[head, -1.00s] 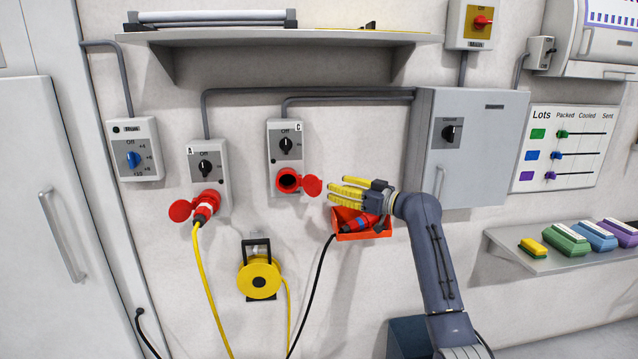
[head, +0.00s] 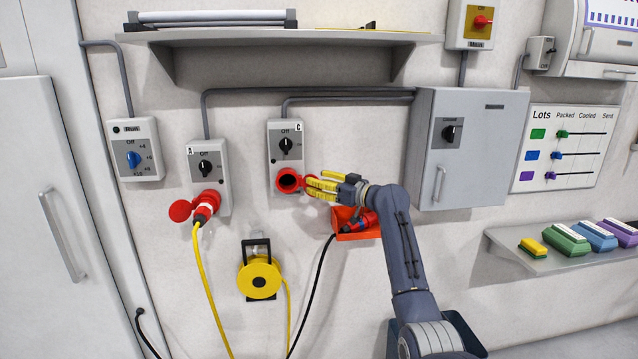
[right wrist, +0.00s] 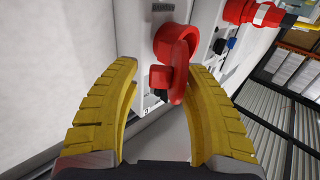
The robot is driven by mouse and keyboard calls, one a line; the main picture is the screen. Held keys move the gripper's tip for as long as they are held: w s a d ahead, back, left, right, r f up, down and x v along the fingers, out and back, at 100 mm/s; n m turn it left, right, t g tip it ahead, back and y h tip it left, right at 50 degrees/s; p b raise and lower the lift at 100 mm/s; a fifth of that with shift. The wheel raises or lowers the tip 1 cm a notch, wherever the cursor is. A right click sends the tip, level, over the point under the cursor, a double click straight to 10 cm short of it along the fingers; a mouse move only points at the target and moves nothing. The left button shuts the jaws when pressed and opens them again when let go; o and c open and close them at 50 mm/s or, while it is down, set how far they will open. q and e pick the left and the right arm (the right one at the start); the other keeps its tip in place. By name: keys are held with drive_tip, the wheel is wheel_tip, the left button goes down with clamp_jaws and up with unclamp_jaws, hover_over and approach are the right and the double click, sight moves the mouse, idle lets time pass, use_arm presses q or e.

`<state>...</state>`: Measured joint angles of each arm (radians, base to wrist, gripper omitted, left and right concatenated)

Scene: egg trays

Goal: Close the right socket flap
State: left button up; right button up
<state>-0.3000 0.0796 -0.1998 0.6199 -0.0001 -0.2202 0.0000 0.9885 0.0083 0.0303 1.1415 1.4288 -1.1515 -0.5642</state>
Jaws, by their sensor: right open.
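The right socket box (head: 286,157) is a grey unit marked C on the wall, with a red round socket (head: 289,181). Its red flap (head: 309,180) stands open, swung out to the right, and is partly hidden by my fingers. My right gripper (head: 318,187), with yellow fingers, is open at the flap. In the right wrist view the flap (right wrist: 180,69) lies between the open fingers (right wrist: 164,67), close to the right finger; I cannot tell whether they touch. The socket's red rim (right wrist: 165,40) shows just beyond it. My left gripper is not in view.
The left socket box (head: 205,165), marked A, has a red plug (head: 205,207) with a yellow cable. An orange bin (head: 358,236) holding a plug hangs below my right gripper. A grey cabinet (head: 480,170) is to the right, a shelf (head: 285,37) above.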

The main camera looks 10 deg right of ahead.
drive_tip(key=shift+c, duration=0.2)
drive_tip(key=shift+r, duration=0.1)
drive_tip(key=c, duration=0.8)
clamp_jaws()
drive_tip(key=shift+d+r, duration=0.1)
drive_tip(key=shift+d, duration=0.1)
